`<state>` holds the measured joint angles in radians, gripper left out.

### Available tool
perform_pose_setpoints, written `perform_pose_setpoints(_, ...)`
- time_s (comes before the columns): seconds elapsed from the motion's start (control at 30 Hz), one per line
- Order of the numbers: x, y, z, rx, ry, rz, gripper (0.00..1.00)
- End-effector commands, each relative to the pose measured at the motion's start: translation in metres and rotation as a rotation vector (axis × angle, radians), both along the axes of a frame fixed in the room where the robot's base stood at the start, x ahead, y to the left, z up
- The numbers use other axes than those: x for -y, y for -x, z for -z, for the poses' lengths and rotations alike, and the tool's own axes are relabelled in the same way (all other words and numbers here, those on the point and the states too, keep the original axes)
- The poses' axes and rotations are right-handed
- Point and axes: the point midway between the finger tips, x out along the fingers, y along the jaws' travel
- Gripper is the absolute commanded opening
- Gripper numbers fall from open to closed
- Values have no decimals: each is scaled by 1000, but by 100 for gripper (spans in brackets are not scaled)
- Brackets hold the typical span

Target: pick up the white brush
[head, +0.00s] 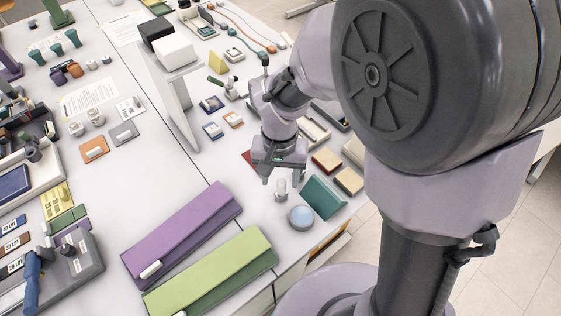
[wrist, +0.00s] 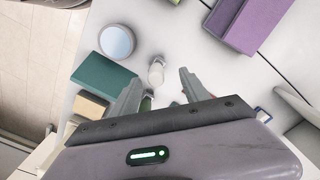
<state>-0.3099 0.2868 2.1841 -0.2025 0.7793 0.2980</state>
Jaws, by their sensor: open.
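A small whitish, roughly cylindrical object (head: 281,190) stands on the table just below my gripper (head: 281,178). It also shows in the wrist view (wrist: 156,72), near the line between the fingertips. It may be the white brush, but it is too small to tell bristles. My gripper (wrist: 158,80) is open and points down, with nothing held between its fingers. The object appears apart from both fingers. Another small white piece (head: 150,270) lies on the purple wedge-shaped block; I cannot tell what it is.
A round pale-blue disc (head: 301,217) and a dark green block (head: 322,197) stand close by, near the table edge. Purple (head: 185,232) and light green (head: 215,272) long blocks lie at the front. A white upright panel (head: 178,105) stands behind left.

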Motion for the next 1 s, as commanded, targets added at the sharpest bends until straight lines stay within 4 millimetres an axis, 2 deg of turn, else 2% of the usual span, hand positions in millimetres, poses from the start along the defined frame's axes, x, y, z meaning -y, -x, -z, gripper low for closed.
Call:
perform_pose_setpoints(0.23, 3, 1, 48, -2, 1, 0, 54)
perform_pose_setpoints(0.43, 3, 1, 48, 0, 0, 1, 54)
perform_pose_setpoints(0.47, 3, 1, 48, 0, 0, 1, 52)
perform_pose_setpoints(0.73, 3, 1, 48, 0, 0, 1, 0)
perform_pose_setpoints(1.0, 3, 1, 46, 0, 0, 1, 0)
